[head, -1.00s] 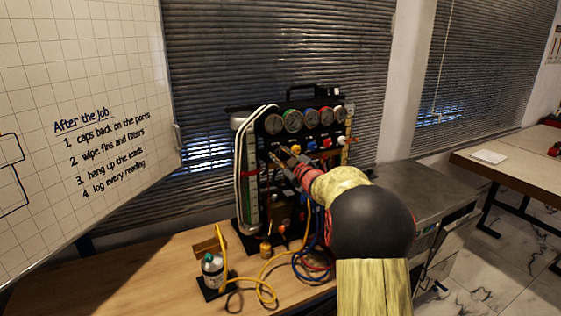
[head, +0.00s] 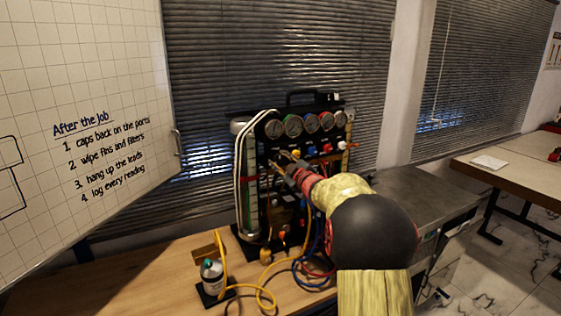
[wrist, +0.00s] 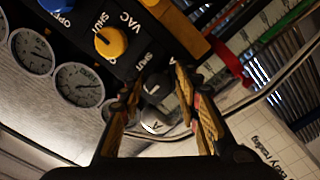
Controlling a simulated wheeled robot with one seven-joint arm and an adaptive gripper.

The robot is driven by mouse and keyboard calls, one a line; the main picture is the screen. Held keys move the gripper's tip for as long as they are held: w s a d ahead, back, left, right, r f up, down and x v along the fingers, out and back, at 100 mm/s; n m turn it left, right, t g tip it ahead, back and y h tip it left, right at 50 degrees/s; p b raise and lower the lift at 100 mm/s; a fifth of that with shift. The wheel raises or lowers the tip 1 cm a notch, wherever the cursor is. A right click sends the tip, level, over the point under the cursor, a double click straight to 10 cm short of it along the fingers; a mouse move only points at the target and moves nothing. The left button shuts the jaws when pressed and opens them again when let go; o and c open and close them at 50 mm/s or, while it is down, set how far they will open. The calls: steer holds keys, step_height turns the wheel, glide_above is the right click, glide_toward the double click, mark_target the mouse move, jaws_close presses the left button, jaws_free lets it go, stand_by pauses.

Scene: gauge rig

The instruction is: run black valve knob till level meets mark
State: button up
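The black valve knob (wrist: 157,86) shows in the wrist view between the two fingertips of my gripper (wrist: 157,92). The fingers stand apart, one on each side of it, and seem not to press on it. In the head view my gripper (head: 285,163) is at the left part of the rig's panel, below the gauges, and hides the knob there. The tall cylinder with a green scale (head: 251,195) stands at the rig's left side. Its level and mark are too small to make out.
A yellow knob (wrist: 110,41) and a blue knob (wrist: 60,4) sit near the black one. Round gauges (head: 293,125) line the rig's top. Hoses (head: 262,285) and a small bottle (head: 212,272) lie and stand on the wooden bench (head: 150,285). A whiteboard (head: 80,80) is at left.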

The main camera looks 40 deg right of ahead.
steer(key=shift+o, duration=1)
steer(key=shift+r, duration=0.1)
steer(key=v, duration=1.2)
stand_by(1.8)
